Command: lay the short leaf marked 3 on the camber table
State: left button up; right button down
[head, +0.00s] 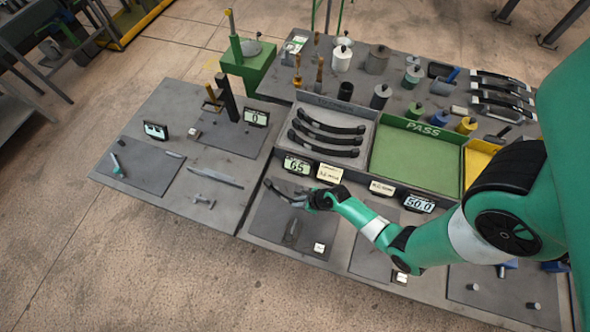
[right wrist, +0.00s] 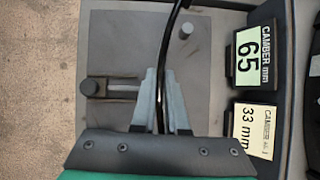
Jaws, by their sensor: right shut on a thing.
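My right gripper (head: 308,200) is over the camber table (head: 262,222), a dark grey plate behind which a display reads 65. It is shut on a dark curved leaf (head: 281,194), which also runs between the fingers (right wrist: 163,105) in the right wrist view. The leaf (right wrist: 170,45) stands edge-on there, beside a round peg (right wrist: 187,29) on the plate. A second knob (right wrist: 89,87) sits at a slot on the other side. No mark is readable on the leaf, and I cannot tell whether it touches the plate. My left gripper is not in view.
Behind the displays, a grey tray (head: 366,116) holds several dark leaves (head: 325,142). Beside it are a green PASS tray (head: 410,160) and a yellow tray (head: 478,160). The camber display (head: 297,165) and a 33 mm card (head: 329,173) stand close behind the plate.

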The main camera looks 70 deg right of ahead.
jog(key=shift+d, duration=0.1)
notch_tip(320, 180, down, 7)
jog(key=b, duration=0.6)
jog(key=shift+r+b, duration=0.2)
jog(key=shift+b, duration=0.2)
jog(key=shift+f+b, duration=0.6)
jog(key=shift+f, duration=0.25)
jog(key=shift+p, duration=0.4)
jog(key=shift+d, duration=0.5)
dwell(0.8)
jog(key=shift+f+b, duration=0.25)
jog(key=shift+b, duration=0.05)
